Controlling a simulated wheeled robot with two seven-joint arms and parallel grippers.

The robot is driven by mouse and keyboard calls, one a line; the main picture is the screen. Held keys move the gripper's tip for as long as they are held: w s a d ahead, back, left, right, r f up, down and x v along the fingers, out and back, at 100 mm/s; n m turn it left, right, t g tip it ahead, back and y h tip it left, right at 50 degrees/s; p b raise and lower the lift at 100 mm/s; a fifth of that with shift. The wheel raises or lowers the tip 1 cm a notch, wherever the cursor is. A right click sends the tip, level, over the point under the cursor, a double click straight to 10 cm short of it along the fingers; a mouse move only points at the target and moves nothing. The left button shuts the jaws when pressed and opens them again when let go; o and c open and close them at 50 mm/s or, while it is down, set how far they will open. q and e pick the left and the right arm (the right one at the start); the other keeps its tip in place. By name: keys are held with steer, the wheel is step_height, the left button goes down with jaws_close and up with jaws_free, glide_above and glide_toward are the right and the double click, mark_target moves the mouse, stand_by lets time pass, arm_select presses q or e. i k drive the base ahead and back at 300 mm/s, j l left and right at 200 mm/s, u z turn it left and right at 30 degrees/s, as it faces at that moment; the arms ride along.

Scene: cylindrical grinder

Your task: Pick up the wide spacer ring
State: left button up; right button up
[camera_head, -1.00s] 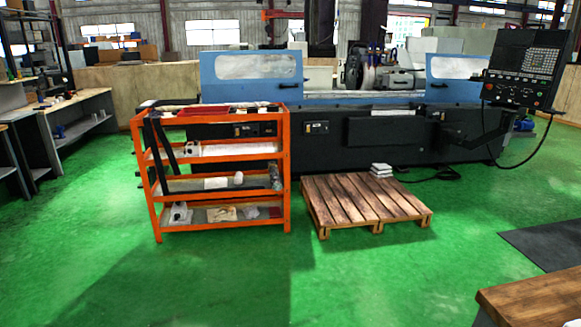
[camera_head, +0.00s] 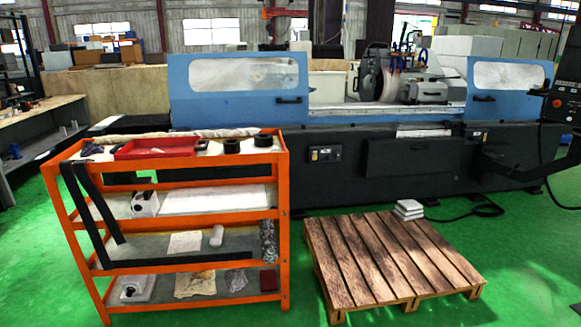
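Two dark rings stand on the top shelf of the orange cart (camera_head: 283,205), near its right end. The left ring (camera_head: 232,146) is a little closer to the red tray. The right ring (camera_head: 263,140) is close beside it with a small gap between them. They are small in the head view, and I cannot tell which one is the wide spacer ring. Neither of my grippers shows in the head view.
A red tray (camera_head: 157,149) lies left of the rings on the cart top. Lower shelves hold papers, cloths and white parts. A wooden pallet (camera_head: 385,262) lies right of the cart, and the blue-and-black grinder (camera_head: 345,165) stands behind. Green floor is open at lower right.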

mark_target(263, 140)
steer(key=i+u, duration=0.1)
steer(key=i, duration=0.65)
steer(key=i+l, duration=0.15)
steer(key=i, duration=0.6)
steer(key=j+u, duration=0.05)
